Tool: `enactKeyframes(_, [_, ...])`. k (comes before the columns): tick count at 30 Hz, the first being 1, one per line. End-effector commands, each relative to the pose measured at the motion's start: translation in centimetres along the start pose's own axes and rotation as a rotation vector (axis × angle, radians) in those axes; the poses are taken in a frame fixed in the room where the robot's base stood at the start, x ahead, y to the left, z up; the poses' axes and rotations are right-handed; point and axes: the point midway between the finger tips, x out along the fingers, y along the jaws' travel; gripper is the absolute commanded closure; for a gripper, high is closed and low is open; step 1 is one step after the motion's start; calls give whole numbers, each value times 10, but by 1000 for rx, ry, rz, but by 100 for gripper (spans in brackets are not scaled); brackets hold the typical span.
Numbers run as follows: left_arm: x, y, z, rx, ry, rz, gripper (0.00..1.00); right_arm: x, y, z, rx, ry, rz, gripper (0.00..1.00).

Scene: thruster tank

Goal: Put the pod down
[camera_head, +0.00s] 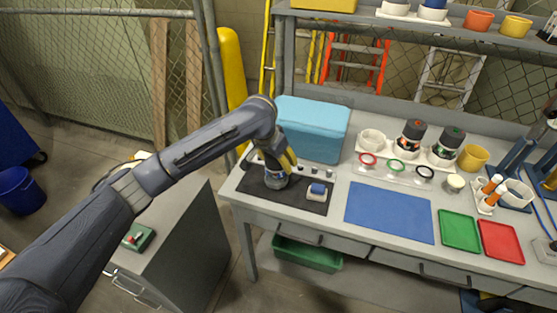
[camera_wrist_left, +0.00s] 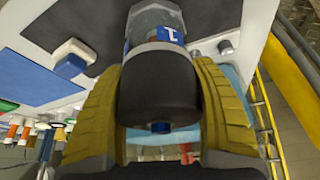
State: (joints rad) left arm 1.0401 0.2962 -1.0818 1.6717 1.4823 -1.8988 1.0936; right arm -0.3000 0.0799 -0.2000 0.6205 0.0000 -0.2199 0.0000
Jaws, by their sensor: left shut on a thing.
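The pod (camera_head: 276,181) is a rounded grey body with a blue label marked 1; in the left wrist view its dark cap (camera_wrist_left: 158,90) faces the camera. My left gripper (camera_head: 284,160) has its yellow fingers shut on the cap, one on each side. The pod is over the left part of the dark mat (camera_head: 246,184) on the bench. I cannot tell whether its bottom touches the mat. The gripper hides part of the pod. My right gripper is not in view.
A small white block with a blue top (camera_head: 317,191) sits right of the pod. A light-blue box (camera_head: 313,125) stands behind. A white rack (camera_head: 391,151) holds two dark-capped pods and an empty-looking left cup.

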Motion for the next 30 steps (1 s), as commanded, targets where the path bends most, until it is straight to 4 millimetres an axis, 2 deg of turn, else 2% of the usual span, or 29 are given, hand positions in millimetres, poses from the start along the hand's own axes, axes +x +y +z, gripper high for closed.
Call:
enactKeyframes(8, [2, 0, 1, 0, 0, 0, 87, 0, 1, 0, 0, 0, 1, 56])
enactKeyframes(9, [3, 0, 1, 0, -1, 0, 34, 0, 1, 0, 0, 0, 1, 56])
enactKeyframes(14, [2, 0, 1, 0, -1, 0, 15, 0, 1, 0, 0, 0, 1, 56])
enactKeyframes(23, [1, 0, 0, 0, 0, 0, 15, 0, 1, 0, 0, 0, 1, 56])
enactKeyframes(26, [-6, 0, -1, 0, 2, 0, 15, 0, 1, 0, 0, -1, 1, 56])
enactKeyframes(30, [-26, -2, -1, 1, 3, -3, 15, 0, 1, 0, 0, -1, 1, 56])
